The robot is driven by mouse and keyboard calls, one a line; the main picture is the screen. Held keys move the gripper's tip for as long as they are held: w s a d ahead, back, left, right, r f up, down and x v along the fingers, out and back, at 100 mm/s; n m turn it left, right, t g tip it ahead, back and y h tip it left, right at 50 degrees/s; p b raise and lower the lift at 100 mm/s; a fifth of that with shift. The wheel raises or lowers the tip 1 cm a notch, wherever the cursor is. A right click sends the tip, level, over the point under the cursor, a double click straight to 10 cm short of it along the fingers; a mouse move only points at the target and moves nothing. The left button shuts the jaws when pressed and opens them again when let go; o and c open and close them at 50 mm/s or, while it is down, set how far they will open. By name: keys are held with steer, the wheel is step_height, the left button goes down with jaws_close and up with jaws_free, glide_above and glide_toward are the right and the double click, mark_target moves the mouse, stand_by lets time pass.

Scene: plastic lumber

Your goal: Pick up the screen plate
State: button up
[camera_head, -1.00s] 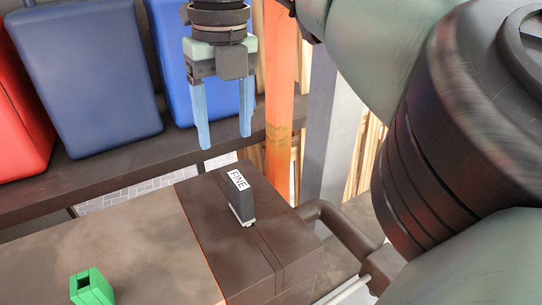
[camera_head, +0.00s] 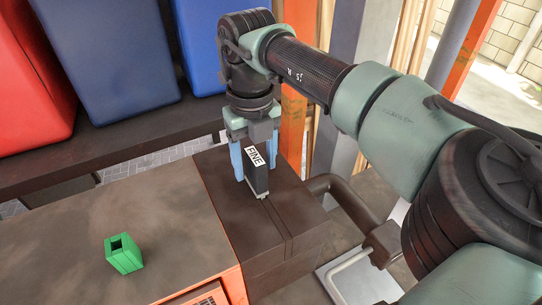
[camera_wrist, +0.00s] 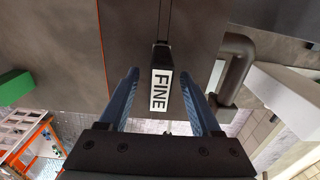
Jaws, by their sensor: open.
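The screen plate (camera_head: 256,178) is a dark upright slab with a white label reading FINE. It stands in a narrow slot on top of a brown machine block (camera_head: 225,205). My gripper (camera_head: 253,170) is open, with its blue fingers lowered around the plate's upper part. In the wrist view the plate (camera_wrist: 161,90) lies between the two blue fingers (camera_wrist: 160,100), with a gap visible on each side. The plate's lower end is at the slot.
A green block (camera_head: 123,254) sits on the flat brown surface at the left. Red (camera_head: 35,80) and blue (camera_head: 105,60) bins stand on a dark shelf behind. A thick pipe handle (camera_head: 350,200) curves out right of the machine block.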

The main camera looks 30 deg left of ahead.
steer(key=shift+f, duration=0.3)
jaws_close()
steer(key=shift+r, duration=0.1)
step_height(320, 180, up, 10)
steer(key=b, duration=0.3)
steer(key=shift+b, duration=0.3)
step_height(320, 180, up, 10)
steer(key=p, duration=1)
stand_by(0.4)
